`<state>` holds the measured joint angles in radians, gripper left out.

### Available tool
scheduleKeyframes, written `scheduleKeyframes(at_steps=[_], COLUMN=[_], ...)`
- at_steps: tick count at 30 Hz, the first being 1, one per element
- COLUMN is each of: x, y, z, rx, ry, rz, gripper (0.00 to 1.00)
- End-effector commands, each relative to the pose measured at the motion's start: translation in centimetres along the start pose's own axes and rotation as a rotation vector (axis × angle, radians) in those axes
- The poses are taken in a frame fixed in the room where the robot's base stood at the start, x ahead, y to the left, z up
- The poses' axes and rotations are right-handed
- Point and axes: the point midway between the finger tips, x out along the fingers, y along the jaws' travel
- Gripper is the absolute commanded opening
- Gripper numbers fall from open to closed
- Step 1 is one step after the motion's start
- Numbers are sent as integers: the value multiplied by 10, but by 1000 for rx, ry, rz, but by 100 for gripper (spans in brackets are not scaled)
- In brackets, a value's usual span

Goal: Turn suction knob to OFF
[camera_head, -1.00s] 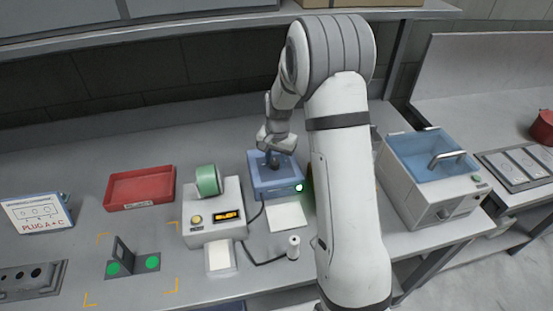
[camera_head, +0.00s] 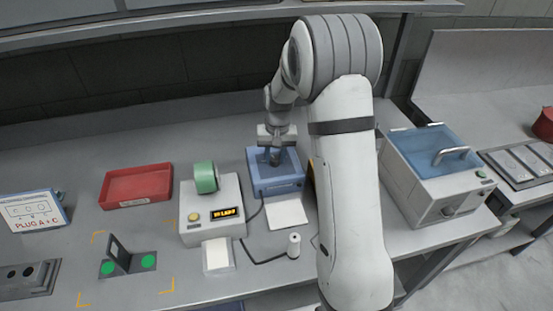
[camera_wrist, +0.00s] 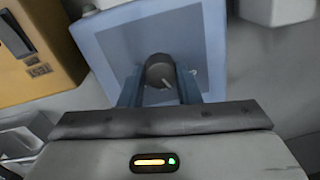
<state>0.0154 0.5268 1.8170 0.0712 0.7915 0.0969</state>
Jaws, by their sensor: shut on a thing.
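A blue box (camera_head: 280,188) stands on the bench under my gripper (camera_head: 275,160); it also shows in the wrist view (camera_wrist: 112,48). A white mark on the knob points toward the lower right of the wrist view. My gripper (camera_wrist: 160,88) is shut on the knob, with one blue-grey finger on each side. No lit lamp shows on the box front in the head view. Any lettering around the knob is too blurred or hidden to read.
A white machine with a green roll (camera_head: 206,177) stands left of the box, with a red tray (camera_head: 137,187) farther left. A white bath with a blue lid (camera_head: 435,148) stands to the right. A yellow-orange box (camera_wrist: 35,60) is close by in the wrist view.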

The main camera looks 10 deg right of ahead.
Motion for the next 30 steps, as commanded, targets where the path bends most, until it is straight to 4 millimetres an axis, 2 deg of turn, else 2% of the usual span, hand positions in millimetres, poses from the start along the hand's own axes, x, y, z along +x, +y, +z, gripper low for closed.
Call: scheduleKeyframes(at_steps=[15, 22, 30], x=[1, 0, 0], y=[-1, -1, -1], z=[-1, -1, -1], rx=[-445, -566, -629], ry=[-21, -28, -31], rz=[0, 0, 0], gripper=[7, 7, 7])
